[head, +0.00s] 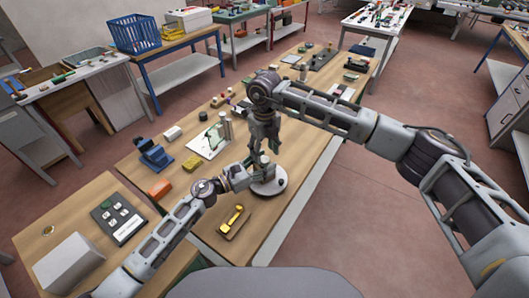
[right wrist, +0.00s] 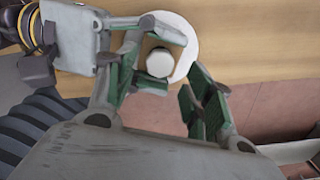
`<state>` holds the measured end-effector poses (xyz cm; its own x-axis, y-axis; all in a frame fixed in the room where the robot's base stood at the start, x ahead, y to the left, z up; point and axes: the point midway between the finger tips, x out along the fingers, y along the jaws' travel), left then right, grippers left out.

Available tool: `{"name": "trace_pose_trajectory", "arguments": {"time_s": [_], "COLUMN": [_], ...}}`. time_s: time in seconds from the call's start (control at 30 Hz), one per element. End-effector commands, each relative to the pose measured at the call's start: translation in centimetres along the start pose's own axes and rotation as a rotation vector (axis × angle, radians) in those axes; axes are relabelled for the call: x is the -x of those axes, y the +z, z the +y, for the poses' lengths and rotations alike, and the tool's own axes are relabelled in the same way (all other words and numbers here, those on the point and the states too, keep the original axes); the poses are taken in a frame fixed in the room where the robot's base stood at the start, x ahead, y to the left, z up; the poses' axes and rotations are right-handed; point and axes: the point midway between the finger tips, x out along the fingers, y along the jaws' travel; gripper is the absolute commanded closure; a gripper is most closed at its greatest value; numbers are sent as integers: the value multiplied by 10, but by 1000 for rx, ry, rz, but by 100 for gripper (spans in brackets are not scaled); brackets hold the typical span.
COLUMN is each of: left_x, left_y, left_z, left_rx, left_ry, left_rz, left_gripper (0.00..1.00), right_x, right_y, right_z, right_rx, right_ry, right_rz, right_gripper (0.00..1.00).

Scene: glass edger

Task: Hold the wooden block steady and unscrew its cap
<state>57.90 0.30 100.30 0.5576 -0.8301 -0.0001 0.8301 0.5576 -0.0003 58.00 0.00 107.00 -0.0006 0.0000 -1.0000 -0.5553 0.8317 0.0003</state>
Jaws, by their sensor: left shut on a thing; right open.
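The white cap (right wrist: 160,63) shows many-sided from above in the right wrist view, over a round white disc (right wrist: 181,35). In the head view the disc (head: 270,187) lies on the long wooden table. My left gripper (head: 249,176) comes in from the left and is shut around the piece under the cap; its fingers also show beside the cap in the right wrist view (right wrist: 150,52). The block itself is mostly hidden by the fingers. My right gripper (head: 265,146) points down above the cap.
A yellow-handled tool on a brown board (head: 233,221) lies just in front of the disc. A yellow block (head: 192,163), an orange block (head: 161,188) and a blue vise-like device (head: 153,155) stand to the left. Bare tabletop shows right of the disc.

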Motion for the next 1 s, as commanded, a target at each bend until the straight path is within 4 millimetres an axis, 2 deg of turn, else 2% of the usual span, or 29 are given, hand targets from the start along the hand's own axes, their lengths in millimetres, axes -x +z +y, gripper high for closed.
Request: {"name": "trace_pose_trajectory", "arguments": {"time_s": [0.27, 0.7, 1.0], "left_x": [0, 0, 0], "left_y": [0, 0, 0], "left_z": [0, 0, 0], "left_rx": [0, 0, 0], "left_ry": [0, 0, 0], "left_rz": [0, 0, 0], "left_gripper": [100, 100, 100], "right_x": [1, 34, 35], "right_y": [0, 0, 0], "right_z": [0, 0, 0], "right_rx": [0, 1, 0], "right_ry": [-1, -1, -1], "right_rz": [0, 0, 0], "right_gripper": [50, 50, 50]}}
